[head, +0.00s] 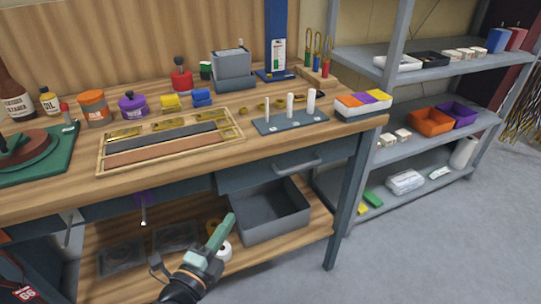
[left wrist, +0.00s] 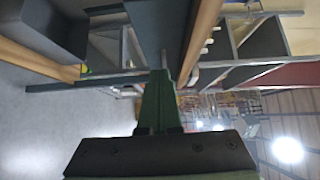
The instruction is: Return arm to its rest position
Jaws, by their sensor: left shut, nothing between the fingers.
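My left gripper (head: 229,219) comes in from the bottom of the head view, in front of the workbench. Its green fingers are shut together with nothing between them, pointing up toward the bench. They overlap the left side of the open grey bin (head: 285,222) on the lower shelf in the picture; whether they touch it I cannot tell. In the left wrist view the shut green fingers (left wrist: 161,78) point away from the camera, with the bench and shelving beyond. My right gripper is not in view.
The wooden bench top (head: 255,155) holds a slotted wooden tray (head: 99,168), a blue peg base (head: 263,128), jars and bottles. A drawer handle (head: 298,164) sticks out below its edge. A metal rack (head: 425,148) stands right. The grey floor (head: 440,250) is clear.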

